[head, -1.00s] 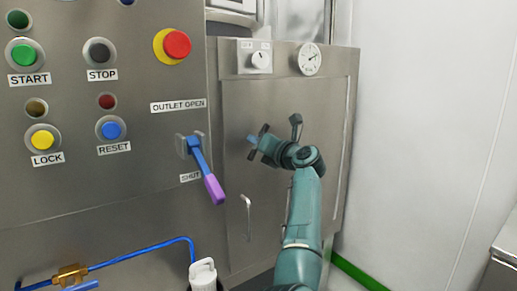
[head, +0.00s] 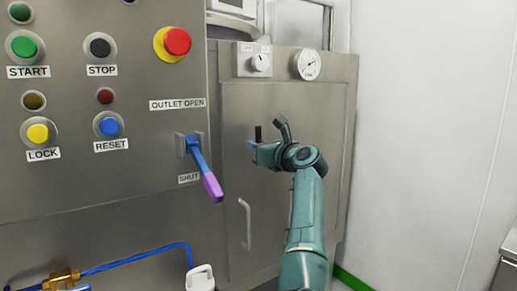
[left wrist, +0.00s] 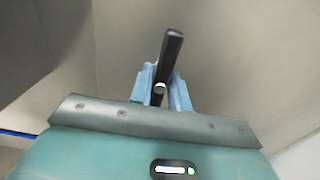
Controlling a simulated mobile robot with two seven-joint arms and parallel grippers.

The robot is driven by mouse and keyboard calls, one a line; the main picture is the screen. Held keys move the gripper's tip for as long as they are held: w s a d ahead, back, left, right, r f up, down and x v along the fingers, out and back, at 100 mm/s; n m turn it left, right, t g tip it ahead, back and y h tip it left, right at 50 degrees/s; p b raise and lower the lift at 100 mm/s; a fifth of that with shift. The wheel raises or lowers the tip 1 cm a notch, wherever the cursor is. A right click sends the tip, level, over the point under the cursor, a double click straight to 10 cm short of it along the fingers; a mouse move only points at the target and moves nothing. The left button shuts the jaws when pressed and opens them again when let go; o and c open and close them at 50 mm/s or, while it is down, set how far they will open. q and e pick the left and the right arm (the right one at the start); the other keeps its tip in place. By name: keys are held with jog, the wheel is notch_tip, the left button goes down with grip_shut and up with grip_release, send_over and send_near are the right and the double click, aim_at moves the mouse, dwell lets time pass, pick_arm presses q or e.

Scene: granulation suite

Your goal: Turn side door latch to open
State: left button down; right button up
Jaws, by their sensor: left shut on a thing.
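The side door (head: 270,105) is a flat steel panel on the cabinet and looks closed. Its latch (head: 258,132) is a short black bar near the door's left edge, standing about upright in the head view. My left gripper (head: 257,152) is at the latch, and its arm rises from the bottom of the view. In the left wrist view the black latch bar (left wrist: 171,52) passes between the two blue fingers, and the left gripper (left wrist: 160,84) is shut on it. The latch's pivot is hidden behind the fingers. My right gripper is not in view.
A pale pull handle (head: 246,222) is below the latch. A blue and purple outlet lever (head: 204,170) sticks out to the left, near my gripper. The button panel (head: 70,100) fills the left side. A white wall (head: 430,120) stands right of the cabinet.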

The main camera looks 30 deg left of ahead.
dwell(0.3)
pick_arm(q)
jog(key=c, duration=1.3)
grip_release()
jog(key=b+v, duration=0.2)
jog(key=v, duration=1.1)
jog(key=shift+s, duration=0.1)
